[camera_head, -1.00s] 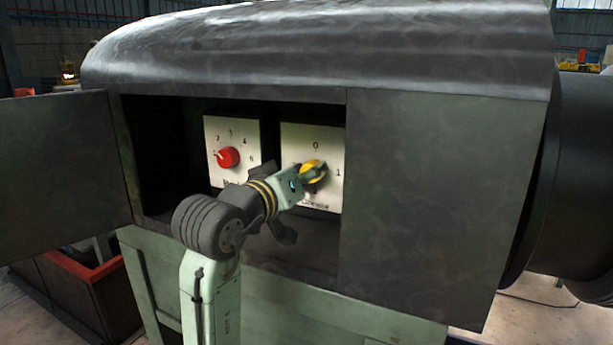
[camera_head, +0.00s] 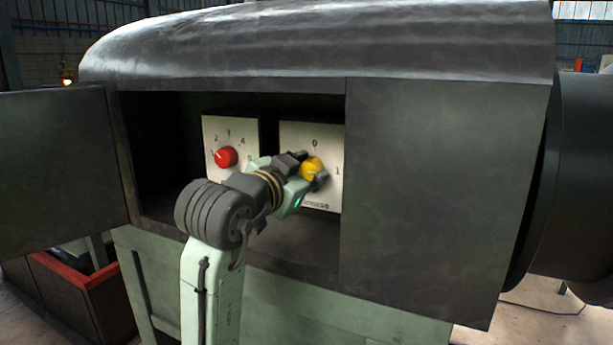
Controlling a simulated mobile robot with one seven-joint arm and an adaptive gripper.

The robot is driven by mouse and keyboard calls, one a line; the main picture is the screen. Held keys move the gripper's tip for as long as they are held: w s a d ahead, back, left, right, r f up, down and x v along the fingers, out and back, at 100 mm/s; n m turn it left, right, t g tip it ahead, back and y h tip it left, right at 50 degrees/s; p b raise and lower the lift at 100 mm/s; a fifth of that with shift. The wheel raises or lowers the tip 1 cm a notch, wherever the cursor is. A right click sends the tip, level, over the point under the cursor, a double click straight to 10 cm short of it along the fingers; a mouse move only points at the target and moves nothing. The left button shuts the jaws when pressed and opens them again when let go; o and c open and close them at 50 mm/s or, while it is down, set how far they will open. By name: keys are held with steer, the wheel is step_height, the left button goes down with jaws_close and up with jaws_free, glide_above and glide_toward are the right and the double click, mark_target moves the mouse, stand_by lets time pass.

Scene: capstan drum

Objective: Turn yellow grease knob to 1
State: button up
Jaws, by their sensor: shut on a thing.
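The yellow grease knob (camera_head: 312,168) sits on the right white panel (camera_head: 325,203) inside the open cabinet. A 0 shows above the knob and a 1 to its right. My gripper (camera_head: 308,170) is at the knob, reaching in from the lower left, and is shut on it. One finger shows at the knob's upper left and another at its lower right. The fingers and wrist hide the left part of the panel and part of the knob, so the exact pointer direction is hard to tell.
A red knob (camera_head: 226,157) on the left white panel (camera_head: 216,133) is close to my wrist. The cabinet door (camera_head: 55,170) stands open at the left. A dark cover (camera_head: 430,200) bounds the opening at the right.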

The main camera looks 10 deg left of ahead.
steer(key=shift+m, duration=0.7)
steer(key=o, duration=1.2)
steer(key=shift+c, duration=0.2)
steer(key=shift+s, duration=0.1)
steer(key=v, duration=1.2)
steer(key=shift+d, duration=0.1)
